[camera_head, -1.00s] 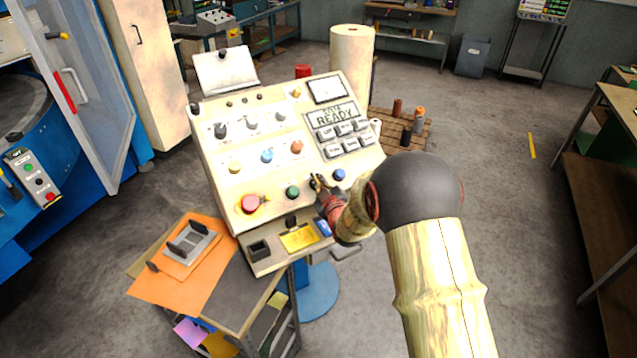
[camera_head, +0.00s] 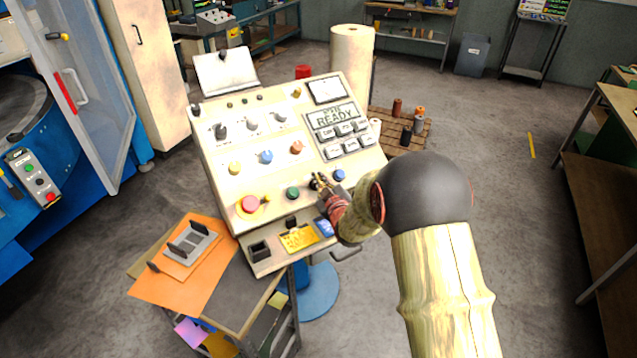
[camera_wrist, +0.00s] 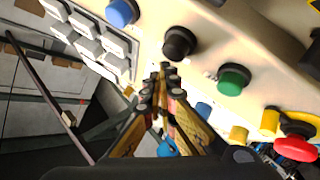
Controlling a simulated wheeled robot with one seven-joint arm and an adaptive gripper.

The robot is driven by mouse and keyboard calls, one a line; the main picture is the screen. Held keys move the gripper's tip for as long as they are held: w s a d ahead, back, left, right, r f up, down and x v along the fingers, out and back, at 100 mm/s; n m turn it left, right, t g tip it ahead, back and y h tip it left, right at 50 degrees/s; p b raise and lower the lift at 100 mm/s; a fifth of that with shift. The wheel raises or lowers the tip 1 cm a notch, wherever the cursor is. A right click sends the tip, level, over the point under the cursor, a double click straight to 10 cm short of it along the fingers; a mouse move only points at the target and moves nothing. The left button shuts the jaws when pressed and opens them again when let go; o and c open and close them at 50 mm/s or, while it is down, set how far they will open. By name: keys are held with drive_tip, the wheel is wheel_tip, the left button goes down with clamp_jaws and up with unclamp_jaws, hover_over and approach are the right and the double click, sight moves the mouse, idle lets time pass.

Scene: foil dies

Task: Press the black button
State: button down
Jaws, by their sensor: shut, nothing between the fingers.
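The black button (camera_wrist: 179,43) is a round dark cap on the sloped cream panel (camera_head: 215,165). In the wrist view it stands between a blue button (camera_wrist: 121,12) and a green button (camera_wrist: 234,79). My gripper (camera_wrist: 164,70) is shut and empty, its fingertips just below the black button in that picture. I cannot tell whether they touch it. In the head view my gripper (camera_head: 320,184) is at the panel's lower edge, between the green button (camera_head: 292,193) and the blue button (camera_head: 339,175). There the black button (camera_head: 314,184) is partly hidden by the fingers.
A red mushroom button (camera_head: 250,204) sits at the panel's lower left. Grey keys (camera_head: 345,147) and a READY display (camera_head: 331,116) are at its upper right. A cart with an orange sheet (camera_head: 165,285) stands below left. Open floor lies to the right.

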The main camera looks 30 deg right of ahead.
drive_tip(key=s+r+p, duration=0.1)
drive_tip(key=r, duration=0.1)
drive_tip(key=s+r+p, duration=0.1)
drive_tip(key=s+r, duration=0.1)
drive_tip(key=shift+d, duration=0.1)
idle(0.3)
idle(0.6)
